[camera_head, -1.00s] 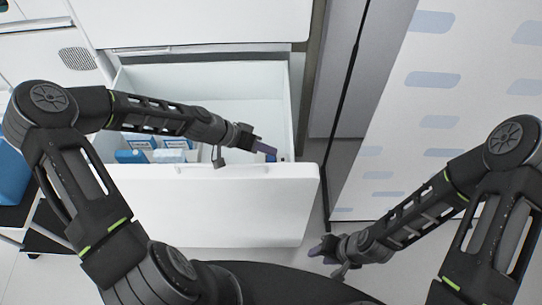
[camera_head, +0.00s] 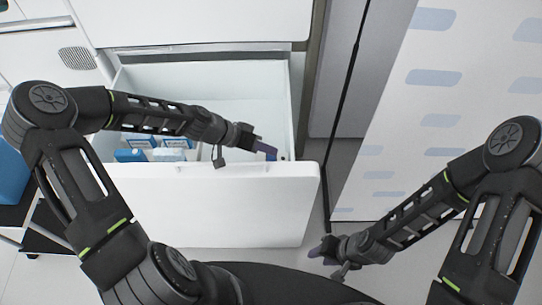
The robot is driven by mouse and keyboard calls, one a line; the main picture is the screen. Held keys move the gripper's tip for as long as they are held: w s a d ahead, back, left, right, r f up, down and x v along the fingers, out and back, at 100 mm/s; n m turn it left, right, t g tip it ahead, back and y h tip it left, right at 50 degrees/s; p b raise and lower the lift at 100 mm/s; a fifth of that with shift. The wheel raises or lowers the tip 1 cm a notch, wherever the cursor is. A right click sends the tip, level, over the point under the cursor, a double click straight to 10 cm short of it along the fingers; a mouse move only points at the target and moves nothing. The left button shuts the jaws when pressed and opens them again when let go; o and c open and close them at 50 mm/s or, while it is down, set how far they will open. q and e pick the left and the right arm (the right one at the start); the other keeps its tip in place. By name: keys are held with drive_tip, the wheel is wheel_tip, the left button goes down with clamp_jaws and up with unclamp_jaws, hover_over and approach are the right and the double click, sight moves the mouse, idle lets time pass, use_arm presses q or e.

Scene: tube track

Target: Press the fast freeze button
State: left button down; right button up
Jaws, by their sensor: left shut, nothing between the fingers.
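An open white drawer (camera_head: 215,205) is pulled out toward me. My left gripper (camera_head: 266,150) is shut and empty. It is over the right part of the drawer, near the top of the drawer front and the right side wall. A small dark spot (camera_head: 283,157) shows at the drawer's right inner corner, just right of my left fingertips; I cannot tell whether it is the fast freeze button. My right gripper (camera_head: 325,248) is low, right of the drawer and over the floor. Its fingers are too small to tell whether they are open.
Several blue and white boxes (camera_head: 150,148) lie in the left part of the drawer, partly hidden by my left arm. A closed white drawer front (camera_head: 200,20) is above. A white panel with blue patches (camera_head: 400,130) stands at the right. A black cart (camera_head: 30,215) is at the left.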

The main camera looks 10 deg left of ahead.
sight(267, 157)
use_arm(q)
drive_tip(key=shift+s+a+f+b, duration=0.1)
drive_tip(key=shift+s+f+b, duration=0.1)
drive_tip(key=shift+f+b, duration=0.6)
drive_tip(key=shift+s+f, duration=0.15)
drive_tip(key=shift+f, duration=0.25)
idle(0.7)
drive_tip(key=shift+r, duration=0.1)
drive_tip(key=shift+r+p, duration=0.35)
drive_tip(key=shift+w+r, duration=0.3)
drive_tip(key=shift+r, duration=0.1)
drive_tip(key=shift+r+p, duration=0.2)
drive_tip(key=shift+p, duration=0.1)
drive_tip(key=shift+r+p, duration=1.7)
drive_tip(key=shift+r, duration=0.8)
